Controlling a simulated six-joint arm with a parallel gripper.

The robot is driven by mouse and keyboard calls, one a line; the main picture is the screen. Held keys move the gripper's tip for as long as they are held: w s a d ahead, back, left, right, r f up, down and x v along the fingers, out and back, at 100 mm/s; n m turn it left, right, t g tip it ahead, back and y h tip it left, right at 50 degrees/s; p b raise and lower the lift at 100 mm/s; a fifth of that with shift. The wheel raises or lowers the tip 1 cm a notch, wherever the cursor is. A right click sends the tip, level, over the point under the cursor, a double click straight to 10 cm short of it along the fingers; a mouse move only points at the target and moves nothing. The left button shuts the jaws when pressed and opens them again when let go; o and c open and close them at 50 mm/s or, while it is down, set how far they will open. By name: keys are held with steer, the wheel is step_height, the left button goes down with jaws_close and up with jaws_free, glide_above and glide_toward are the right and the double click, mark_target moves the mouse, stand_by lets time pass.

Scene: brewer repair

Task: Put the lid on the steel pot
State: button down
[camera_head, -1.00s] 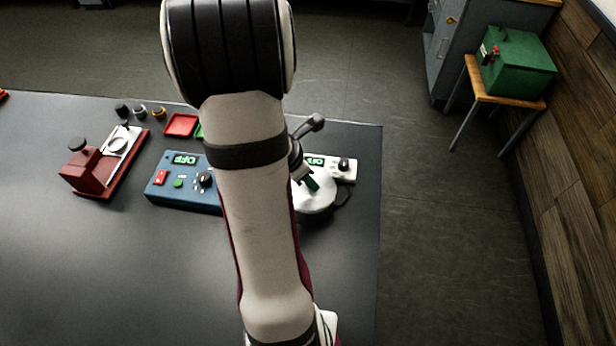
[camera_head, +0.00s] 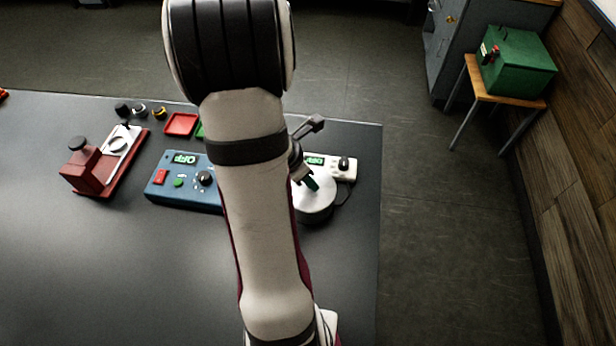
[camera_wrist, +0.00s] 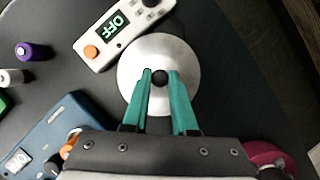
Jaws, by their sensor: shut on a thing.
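The round silver lid (camera_wrist: 185,52) with a small black knob (camera_wrist: 160,78) fills the middle of the wrist view. My gripper (camera_wrist: 160,74) has its two green fingers closed on either side of this knob. In the head view the gripper (camera_head: 311,183) is partly behind my arm, over the lid (camera_head: 322,198). The lid looks about level and lies over the pot. I cannot tell whether it is fully seated on the rim.
A white control box (camera_head: 343,168) reading OFF stands right behind the pot. A blue control box (camera_head: 180,190) is to the left, with a red press-like device (camera_head: 95,172) further left. A red tray (camera_head: 181,124) lies behind. The front left of the table is clear.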

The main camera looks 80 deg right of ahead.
steer(key=shift+c, duration=0.7)
jaws_free()
steer(key=shift+r, duration=3.55)
jaws_close()
steer(key=shift+f, duration=0.1)
